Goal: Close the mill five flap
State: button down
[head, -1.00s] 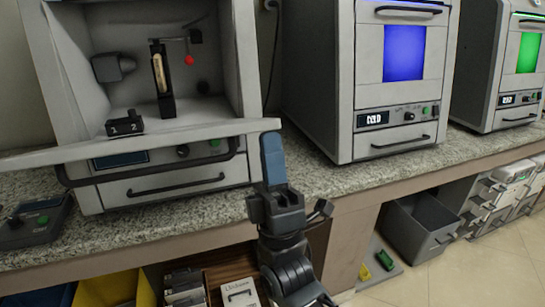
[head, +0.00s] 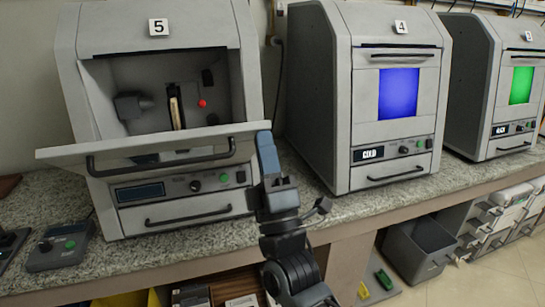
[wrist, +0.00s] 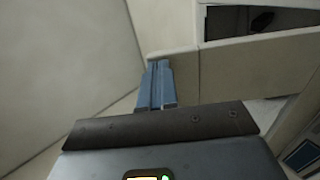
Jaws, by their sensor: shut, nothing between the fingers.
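Mill five (head: 70,50) is the grey cabinet at the left of the head view, marked with a 5. Its flap (head: 75,154) is partly open, tilted outward across the lower part of the opening, with its dark bar handle (head: 160,160) facing me. The chamber shows above it. My gripper (head: 265,138) is shut and empty, its blue fingers upright at the flap's right end. In the wrist view the shut fingers (wrist: 158,65) point at a pale panel edge. Contact with the flap looks close, but I cannot tell if they touch.
Mill four (head: 345,110) stands to the right with a blue-lit window, and another mill (head: 500,120) with a green one is beyond it. A small control box (head: 58,248) sits on the speckled counter at left. A grey open bin (head: 420,245) stands below the counter at right.

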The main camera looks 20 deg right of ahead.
jog(key=w+r+b, duration=0.1)
jog(key=w+r, duration=0.3)
jog(key=w, duration=0.3)
jog(key=w+r+g+b, duration=0.1)
jog(key=w+r, duration=0.3)
jog(key=w, duration=0.4)
jog(key=w+r+g+b, duration=0.1)
jog(key=w+r, duration=0.3)
jog(key=w, duration=0.3)
jog(key=shift+w+d+b, duration=0.15)
jog(key=shift+d+b, duration=0.2)
jog(key=shift+d, duration=0.05)
